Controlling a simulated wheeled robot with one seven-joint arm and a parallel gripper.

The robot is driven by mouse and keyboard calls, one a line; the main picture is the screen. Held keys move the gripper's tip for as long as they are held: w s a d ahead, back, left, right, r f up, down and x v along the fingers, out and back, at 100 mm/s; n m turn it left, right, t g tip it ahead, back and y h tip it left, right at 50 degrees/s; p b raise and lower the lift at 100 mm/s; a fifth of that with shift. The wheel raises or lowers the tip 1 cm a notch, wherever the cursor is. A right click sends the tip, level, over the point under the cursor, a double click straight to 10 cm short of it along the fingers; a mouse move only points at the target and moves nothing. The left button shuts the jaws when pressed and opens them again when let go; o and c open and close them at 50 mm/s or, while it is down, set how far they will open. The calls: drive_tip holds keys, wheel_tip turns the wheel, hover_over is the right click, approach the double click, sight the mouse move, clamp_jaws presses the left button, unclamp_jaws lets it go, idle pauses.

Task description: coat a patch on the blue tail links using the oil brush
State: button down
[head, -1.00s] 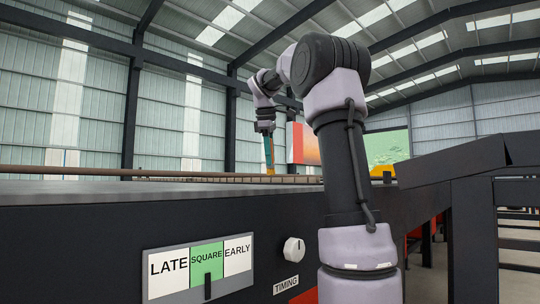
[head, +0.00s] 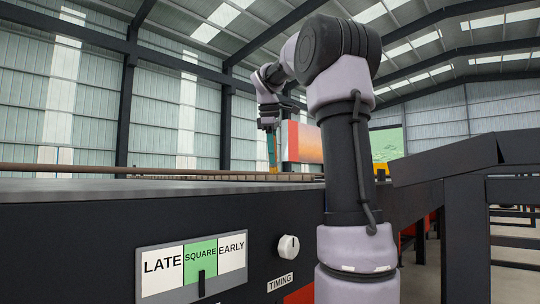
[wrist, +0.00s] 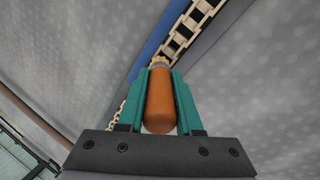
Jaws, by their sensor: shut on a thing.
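My gripper (wrist: 160,105) has teal fingers shut on the orange-brown handle of the oil brush (wrist: 160,102). The pale bristle end (wrist: 159,61) points away from my gripper, toward the lower end of a cream link chain (wrist: 190,28). I cannot tell if the bristles touch it. A blue strip (wrist: 157,38) runs along the chain's left side; I cannot make out separate blue links. In the head view my gripper (head: 272,152) hangs fingers down over the far part of the dark machine's top, and the brush is barely visible there.
The dark machine (head: 70,235) fills the foreground, with a LATE, SQUARE, EARLY panel (head: 193,266) and a TIMING knob (head: 288,247). A rail (head: 60,168) runs along its far side. A sloped dark guard (head: 445,160) stands right. Grey speckled surfaces (wrist: 260,90) flank the chain.

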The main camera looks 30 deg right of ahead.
drive_tip(key=shift+s+d+f, duration=0.1)
drive_tip(key=shift+s+d, duration=0.5)
drive_tip(key=shift+s, duration=1.1)
drive_tip(key=shift+s+d, duration=0.65)
drive_tip(key=shift+s, duration=1)
drive_tip(key=shift+s+d+f, duration=0.1)
drive_tip(key=shift+s+d, duration=0.5)
drive_tip(key=shift+s, duration=1.1)
drive_tip(key=shift+r, duration=0.15)
drive_tip(key=shift+w, duration=0.1)
drive_tip(key=shift+w+a, duration=0.4)
drive_tip(key=shift+w, duration=0.75)
drive_tip(key=shift+w+a, duration=0.45)
drive_tip(key=shift+w, duration=0.65)
drive_tip(key=shift+w+a, duration=0.4)
drive_tip(key=shift+w, duration=0.75)
drive_tip(key=shift+w+a, duration=0.4)
drive_tip(key=shift+w, duration=0.7)
drive_tip(key=shift+w+a, duration=0.45)
drive_tip(key=shift+w, duration=0.7)
drive_tip(key=shift+w+a, duration=0.4)
drive_tip(key=shift+w, duration=0.7)
drive_tip(key=shift+r, duration=2.95)
